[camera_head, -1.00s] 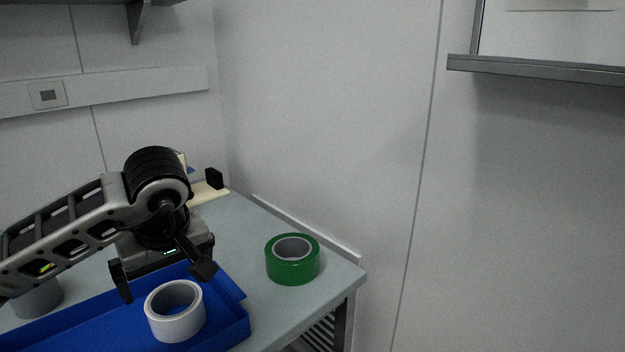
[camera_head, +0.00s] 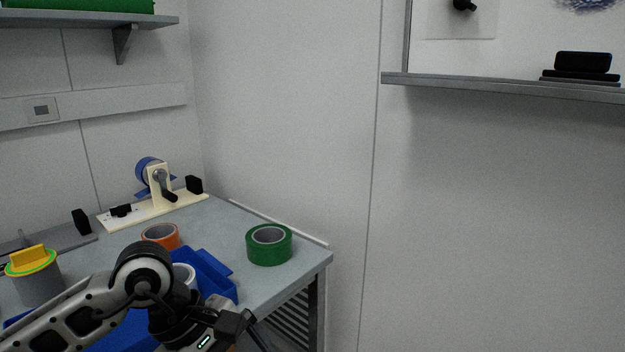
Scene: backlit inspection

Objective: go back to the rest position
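My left arm comes in from the left along the bottom, and its gripper (camera_head: 240,328) is at the bottom edge, in front of the blue tray (camera_head: 215,282). Its fingers are partly hidden and cut off by the frame, so I cannot tell how far apart they are. A white tape roll (camera_head: 186,273) is in the tray, mostly hidden behind my arm. My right gripper is not in view.
A green tape roll (camera_head: 269,245) sits on the table (camera_head: 225,220) near its right edge. An orange roll (camera_head: 160,236), a tape dispenser (camera_head: 158,190) and a grey container with a yellow handle (camera_head: 36,274) stand left. Shelves (camera_head: 500,86) hang above.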

